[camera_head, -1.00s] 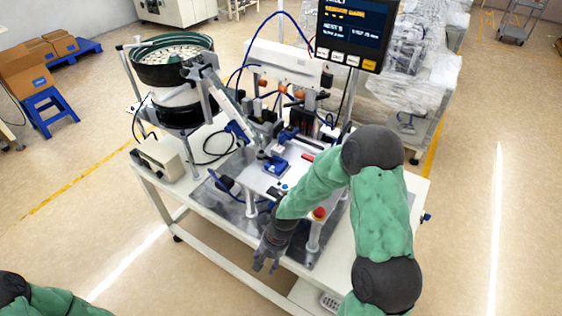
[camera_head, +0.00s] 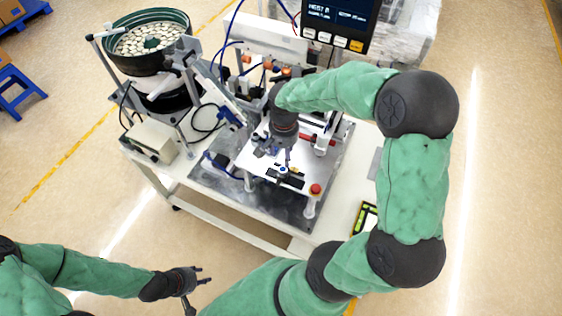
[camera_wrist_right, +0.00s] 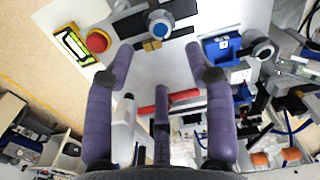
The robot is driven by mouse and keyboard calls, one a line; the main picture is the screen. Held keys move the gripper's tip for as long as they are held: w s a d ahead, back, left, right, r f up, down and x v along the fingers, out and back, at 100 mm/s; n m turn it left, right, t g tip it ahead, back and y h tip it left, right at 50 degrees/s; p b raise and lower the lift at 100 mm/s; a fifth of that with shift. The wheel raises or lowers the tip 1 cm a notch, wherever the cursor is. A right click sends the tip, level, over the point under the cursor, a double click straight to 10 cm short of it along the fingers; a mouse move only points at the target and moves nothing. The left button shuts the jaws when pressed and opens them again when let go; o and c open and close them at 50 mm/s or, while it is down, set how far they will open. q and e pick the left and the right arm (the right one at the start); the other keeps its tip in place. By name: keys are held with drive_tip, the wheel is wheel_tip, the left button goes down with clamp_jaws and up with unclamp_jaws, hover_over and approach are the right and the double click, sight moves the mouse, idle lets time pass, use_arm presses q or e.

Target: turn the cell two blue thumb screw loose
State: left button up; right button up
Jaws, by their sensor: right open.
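In the head view my right gripper (camera_head: 273,157) is over the plate, close to the screw. My left gripper (camera_head: 197,285) is open and empty over the floor in front of the bench. No cell number is readable.
A red button (camera_head: 315,189) stands at the plate's front right corner. A blue fixture (camera_wrist_right: 220,45) with a round grey part is right of the screw. A bowl feeder (camera_head: 150,40) and a screen (camera_head: 338,22) stand behind. A yellow-framed device (camera_head: 365,218) lies at the bench's right.

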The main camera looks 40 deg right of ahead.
sight(283, 169)
wheel_tip(283, 169, down, 9)
drive_tip(key=shift+w+r, duration=0.1)
idle(0.3)
clamp_jaws()
